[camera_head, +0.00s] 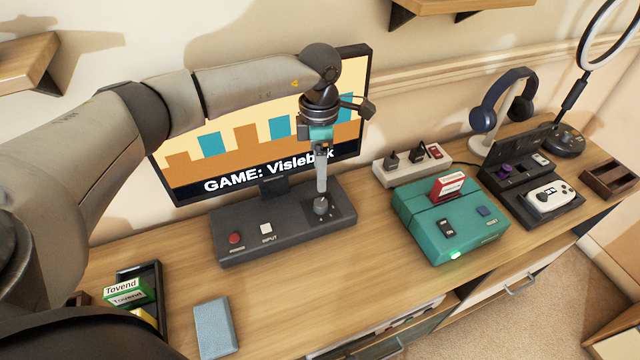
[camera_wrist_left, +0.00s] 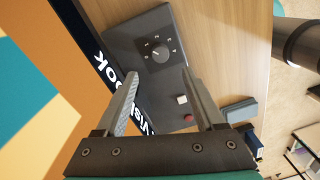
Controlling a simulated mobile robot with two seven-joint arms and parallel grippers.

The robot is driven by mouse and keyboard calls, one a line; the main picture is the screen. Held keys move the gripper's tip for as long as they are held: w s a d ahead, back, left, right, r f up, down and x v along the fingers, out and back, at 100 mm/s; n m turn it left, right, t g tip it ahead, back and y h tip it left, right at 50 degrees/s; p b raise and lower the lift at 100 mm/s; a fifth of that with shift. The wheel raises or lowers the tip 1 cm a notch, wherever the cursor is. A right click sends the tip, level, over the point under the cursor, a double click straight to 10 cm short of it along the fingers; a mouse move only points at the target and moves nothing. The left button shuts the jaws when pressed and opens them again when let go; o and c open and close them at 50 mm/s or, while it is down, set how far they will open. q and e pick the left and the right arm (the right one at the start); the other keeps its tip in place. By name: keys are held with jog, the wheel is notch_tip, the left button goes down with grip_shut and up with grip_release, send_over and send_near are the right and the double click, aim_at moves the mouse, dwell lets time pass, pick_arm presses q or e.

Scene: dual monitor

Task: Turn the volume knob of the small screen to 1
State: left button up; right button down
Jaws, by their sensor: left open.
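A monitor (camera_head: 255,125) stands against the wall, showing "GAME: Vislebok". Its dark base (camera_head: 285,237) carries a round dark knob (camera_head: 322,206) on the right panel. The wrist view shows the knob (camera_wrist_left: 158,53) with several small numbers around it; I cannot tell exactly where it points. My left gripper (camera_head: 321,196) points down right over the knob in the head view. In the wrist view the left gripper (camera_wrist_left: 160,74) is open, its fingers apart with the knob showing just beyond the tips. Contact is not visible. My right gripper is not in view.
The base also has a red button (camera_head: 235,238) and a white input button (camera_head: 266,228). A teal console (camera_head: 450,222) and a white power strip (camera_head: 411,164) stand to the right. A blue-grey block (camera_head: 214,326) lies in front. Bare desk (camera_head: 350,270) lies before the base.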

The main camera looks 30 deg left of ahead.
pick_arm(q)
notch_tip(320, 180, up, 6)
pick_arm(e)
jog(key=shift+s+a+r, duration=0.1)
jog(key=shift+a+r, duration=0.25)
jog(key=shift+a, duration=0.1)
pick_arm(q)
jog(key=shift+w, duration=0.1)
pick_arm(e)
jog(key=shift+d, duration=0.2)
